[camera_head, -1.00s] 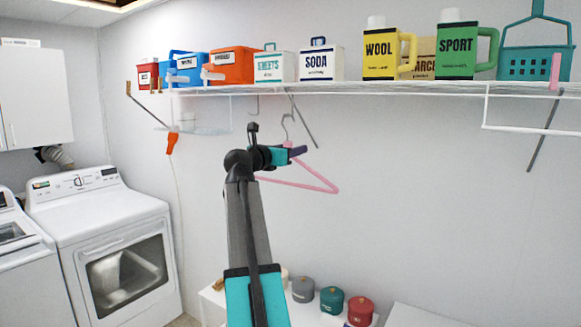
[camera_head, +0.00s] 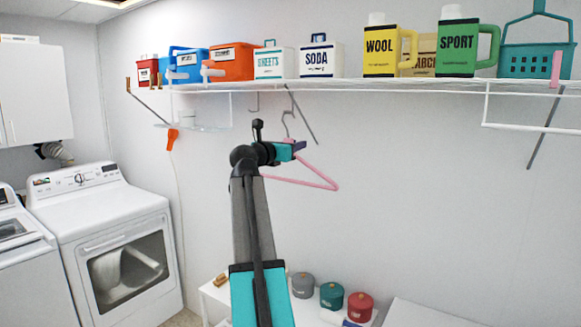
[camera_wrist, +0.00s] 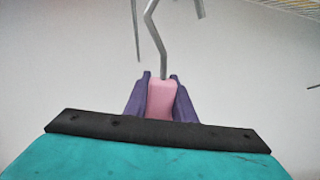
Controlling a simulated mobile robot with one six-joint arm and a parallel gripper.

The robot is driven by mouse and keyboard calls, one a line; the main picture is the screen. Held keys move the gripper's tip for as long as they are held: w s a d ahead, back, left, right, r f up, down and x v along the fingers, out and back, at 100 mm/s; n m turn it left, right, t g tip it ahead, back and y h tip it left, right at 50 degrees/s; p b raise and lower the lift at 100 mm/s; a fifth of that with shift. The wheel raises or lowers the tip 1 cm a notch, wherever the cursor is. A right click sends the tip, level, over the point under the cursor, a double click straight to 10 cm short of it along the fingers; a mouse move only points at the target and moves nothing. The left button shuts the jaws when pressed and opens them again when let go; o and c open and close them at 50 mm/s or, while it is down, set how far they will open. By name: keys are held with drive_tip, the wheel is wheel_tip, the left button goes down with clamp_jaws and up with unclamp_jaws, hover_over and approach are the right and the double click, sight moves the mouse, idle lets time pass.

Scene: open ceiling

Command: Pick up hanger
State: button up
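The pink hanger (camera_head: 312,180) hangs by its grey metal hook below the wire shelf, against the white wall. In the head view my gripper (camera_head: 299,147) is at the top of the hanger, just under the hook, and covers part of it. In the wrist view the pink neck of the hanger (camera_wrist: 162,97) sits between the purple fingers of my gripper (camera_wrist: 161,90), with a finger close against each side. The grey hook rises from the neck. The fingers look closed on it, with no clear gap.
The wire shelf (camera_head: 350,84) above holds several boxes and bottles and a teal basket (camera_head: 538,62). A slanted shelf brace (camera_head: 303,116) is close behind the hook. A washer-type machine (camera_head: 110,250) stands left. Lidded jars (camera_head: 331,296) stand below.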

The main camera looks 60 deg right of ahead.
clamp_jaws()
drive_tip(key=shift+r, duration=0.15)
